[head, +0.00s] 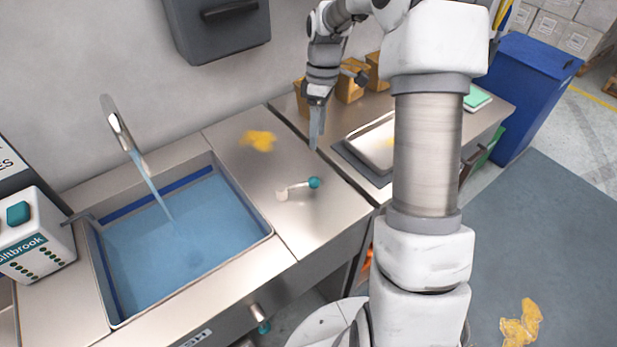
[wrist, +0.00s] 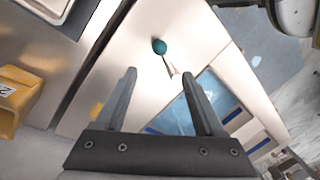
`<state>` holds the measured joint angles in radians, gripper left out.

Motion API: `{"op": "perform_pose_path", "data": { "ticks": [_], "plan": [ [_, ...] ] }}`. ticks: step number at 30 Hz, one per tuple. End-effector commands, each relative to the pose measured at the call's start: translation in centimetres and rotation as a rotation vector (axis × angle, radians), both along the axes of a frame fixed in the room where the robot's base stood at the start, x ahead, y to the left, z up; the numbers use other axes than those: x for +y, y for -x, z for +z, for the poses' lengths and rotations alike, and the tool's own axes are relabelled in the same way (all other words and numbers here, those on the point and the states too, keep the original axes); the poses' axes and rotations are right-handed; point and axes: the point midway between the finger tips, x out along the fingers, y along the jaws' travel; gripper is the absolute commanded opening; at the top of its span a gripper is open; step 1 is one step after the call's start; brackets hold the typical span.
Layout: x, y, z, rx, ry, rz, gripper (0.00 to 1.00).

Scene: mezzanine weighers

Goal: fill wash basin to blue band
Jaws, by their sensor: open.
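The steel wash basin (head: 262,236) is set in the counter at left and holds blue-tinted water (head: 180,250). A dark blue band (head: 155,196) runs along its inner walls, with the water surface near its lower edge. A stream falls from the tap (head: 122,132) into the water. A lever with a teal knob (head: 314,183) stands on the counter right of the basin; the knob also shows in the wrist view (wrist: 159,46). My gripper (head: 317,140) is open and empty above the counter, behind the lever. In the wrist view the knob lies beyond my spread fingers (wrist: 158,75).
A yellow patch (head: 258,140) lies on the counter behind the lever. Brown boxes (head: 350,85) and a metal tray (head: 372,142) are to the right. A white dispenser (head: 32,240) stands left of the basin. A second teal knob (head: 264,328) is below the counter front.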

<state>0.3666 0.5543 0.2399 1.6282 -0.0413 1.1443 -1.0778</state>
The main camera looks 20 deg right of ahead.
Motion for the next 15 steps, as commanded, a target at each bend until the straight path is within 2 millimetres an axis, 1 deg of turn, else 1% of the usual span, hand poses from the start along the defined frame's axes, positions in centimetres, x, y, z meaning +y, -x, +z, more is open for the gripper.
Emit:
{"op": "perform_pose_path", "data": {
  "ticks": [1,9,15],
  "plan": [
    [0.2,0.3,-1.3,0.005,-0.001,0.0,0.71],
    [0.8,1.2,-7.1,0.006,0.0,0.0,0.71],
    [1.3,1.8,-10.8,0.004,-0.001,0.0,0.71]
  ]
}}
